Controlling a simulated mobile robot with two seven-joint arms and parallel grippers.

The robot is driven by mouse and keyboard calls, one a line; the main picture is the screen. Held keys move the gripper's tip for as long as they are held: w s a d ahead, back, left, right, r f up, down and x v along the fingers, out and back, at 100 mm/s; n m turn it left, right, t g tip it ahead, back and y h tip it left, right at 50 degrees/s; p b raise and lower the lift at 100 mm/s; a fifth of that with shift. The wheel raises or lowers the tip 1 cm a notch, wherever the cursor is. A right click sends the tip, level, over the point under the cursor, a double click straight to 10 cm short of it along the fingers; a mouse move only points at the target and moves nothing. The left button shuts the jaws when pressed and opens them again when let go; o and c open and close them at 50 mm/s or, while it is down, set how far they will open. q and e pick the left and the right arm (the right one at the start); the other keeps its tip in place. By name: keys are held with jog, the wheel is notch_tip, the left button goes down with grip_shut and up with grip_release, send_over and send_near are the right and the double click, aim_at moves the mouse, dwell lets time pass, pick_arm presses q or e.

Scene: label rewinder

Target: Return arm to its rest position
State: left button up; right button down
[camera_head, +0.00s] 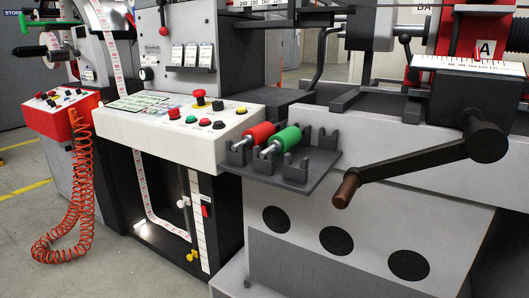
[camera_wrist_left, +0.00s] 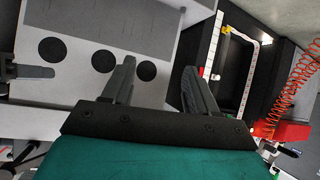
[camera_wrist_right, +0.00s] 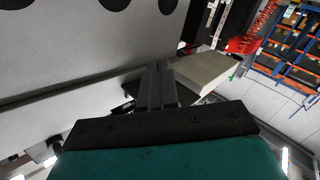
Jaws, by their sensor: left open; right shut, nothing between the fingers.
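My left gripper (camera_wrist_left: 158,88) shows in the left wrist view, its two dark fingers spread apart with nothing between them. The grey machine front with round dark holes and the open dark bay lie beyond it. My right gripper (camera_wrist_right: 158,75) shows in the right wrist view with its fingers together and nothing held. A grey machine panel (camera_wrist_right: 80,50) is beyond it to the left. Neither gripper shows in the head view.
The label machine fills the head view. A crank handle (camera_head: 345,188) juts forward at the right. A rack (camera_head: 295,176) holds a red roller (camera_head: 257,134) and a green roller (camera_head: 287,138). A white control panel (camera_head: 150,128) and a coiled red cable (camera_head: 75,215) are left.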

jog(key=s+a+f+m+g, duration=0.3)
jog(key=s+f+m+g, duration=0.15)
jog(key=s, duration=0.45)
pick_arm(q)
jog(key=s+a+r+p, duration=0.1)
jog(key=a+r+p, duration=0.1)
jog(key=r+p, duration=0.5)
jog(key=s+a+r+y+p, duration=0.1)
jog(key=r+p, duration=0.6)
jog(key=p, duration=0.8)
jog(key=shift+a+r+y, duration=0.3)
jog(key=shift+a, duration=0.5)
pick_arm(e)
jog(key=s+d+r+h, duration=0.1)
jog(key=d+r, duration=0.1)
jog(key=r, duration=0.5)
jog(key=s+d+r+g+h, duration=0.1)
jog(key=s+d+r, duration=0.1)
jog(key=r, duration=0.6)
jog(key=shift+a+f+g, duration=0.1)
jog(key=shift+f+g, duration=0.05)
jog(key=shift+g, duration=0.1)
pick_arm(q)
jog(key=shift+d, duration=0.1)
